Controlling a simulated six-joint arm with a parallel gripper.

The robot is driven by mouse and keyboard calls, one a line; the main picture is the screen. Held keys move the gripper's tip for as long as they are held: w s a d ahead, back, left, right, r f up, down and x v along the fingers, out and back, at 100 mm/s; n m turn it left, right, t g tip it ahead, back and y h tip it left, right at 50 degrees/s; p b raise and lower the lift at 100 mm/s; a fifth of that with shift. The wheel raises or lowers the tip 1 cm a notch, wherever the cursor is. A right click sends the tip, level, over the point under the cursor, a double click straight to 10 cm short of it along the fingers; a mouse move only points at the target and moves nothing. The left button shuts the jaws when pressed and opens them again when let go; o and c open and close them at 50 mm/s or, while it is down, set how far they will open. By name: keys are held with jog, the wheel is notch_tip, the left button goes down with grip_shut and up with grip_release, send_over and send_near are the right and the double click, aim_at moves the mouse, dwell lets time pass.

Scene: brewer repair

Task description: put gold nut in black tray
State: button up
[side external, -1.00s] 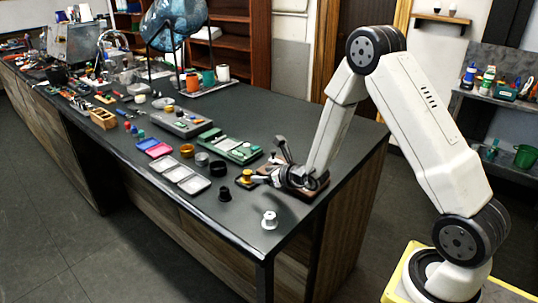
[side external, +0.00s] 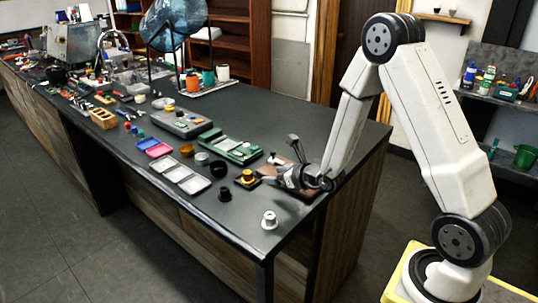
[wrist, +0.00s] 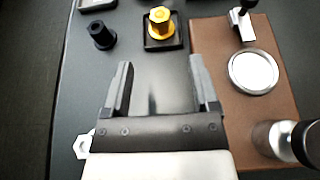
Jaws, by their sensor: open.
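In the side view the gold nut (side external: 247,176) shows left of my gripper (side external: 277,178), on the dark bench. My gripper (wrist: 160,64) is open in the wrist view, with nothing between its two fingers. The nut and tray are apart from the fingertips, ahead of them. The fingers' exact spread is hard to see in the side view.
A black flanged part (wrist: 101,35) stands left of the tray. A brown board (wrist: 215,40) with a silver disc (wrist: 253,71) and a black-capped metal cylinder (wrist: 275,138) lies on the right. A white nut (wrist: 83,144) is near my gripper's left side. Bare bench lies between the fingers.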

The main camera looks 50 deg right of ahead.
jog(key=shift+a, duration=0.1)
